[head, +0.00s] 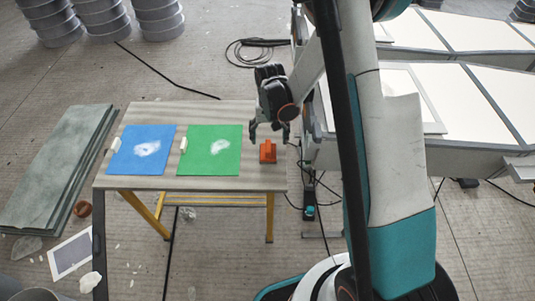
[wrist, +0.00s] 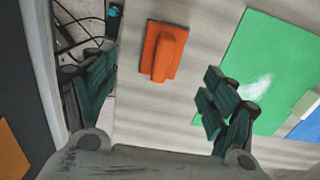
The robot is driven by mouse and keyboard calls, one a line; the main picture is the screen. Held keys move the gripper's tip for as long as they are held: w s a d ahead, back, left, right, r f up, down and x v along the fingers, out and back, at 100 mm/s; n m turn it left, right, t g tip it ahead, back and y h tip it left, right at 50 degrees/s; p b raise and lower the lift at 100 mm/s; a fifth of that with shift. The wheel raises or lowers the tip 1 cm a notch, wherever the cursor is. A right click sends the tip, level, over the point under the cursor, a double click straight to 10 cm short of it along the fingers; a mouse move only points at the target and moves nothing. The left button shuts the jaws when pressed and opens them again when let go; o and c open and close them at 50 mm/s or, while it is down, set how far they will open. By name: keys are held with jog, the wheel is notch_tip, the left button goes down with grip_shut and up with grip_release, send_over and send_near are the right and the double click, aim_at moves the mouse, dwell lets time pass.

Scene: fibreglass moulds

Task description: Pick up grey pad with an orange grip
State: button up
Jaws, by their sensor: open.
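The pad with the orange grip (head: 268,152) lies on the table (head: 142,182) near its right edge. In the wrist view the orange grip (wrist: 163,52) shows from above, at the upper middle; little grey of the pad can be made out. My gripper (head: 269,133) is above the table, just behind and above the pad, with its fingers pointing down. In the wrist view my gripper (wrist: 155,95) has its fingers wide apart, with nothing between them. The pad lies ahead of the fingertips and apart from them.
A green sheet (head: 210,165) and a blue sheet (head: 142,165), each with a white patch, lie left of the pad. Small white blocks (head: 183,145) sit at their edges. A grey bench (head: 460,150) with white panels stands to the right. Cables (head: 250,52) lie on the floor behind.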

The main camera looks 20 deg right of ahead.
aim_at(268, 145)
jog(key=f+b, duration=0.1)
jog(key=f, duration=0.3)
jog(key=f+b, duration=0.2)
jog(key=f, duration=0.2)
jog(key=shift+w+a+f, duration=0.15)
jog(key=shift+w, duration=0.05)
jog(key=shift+c, duration=0.3)
jog(key=c, duration=1.2)
notch_tip(268, 145, up, 20)
jog(key=p, duration=0.6)
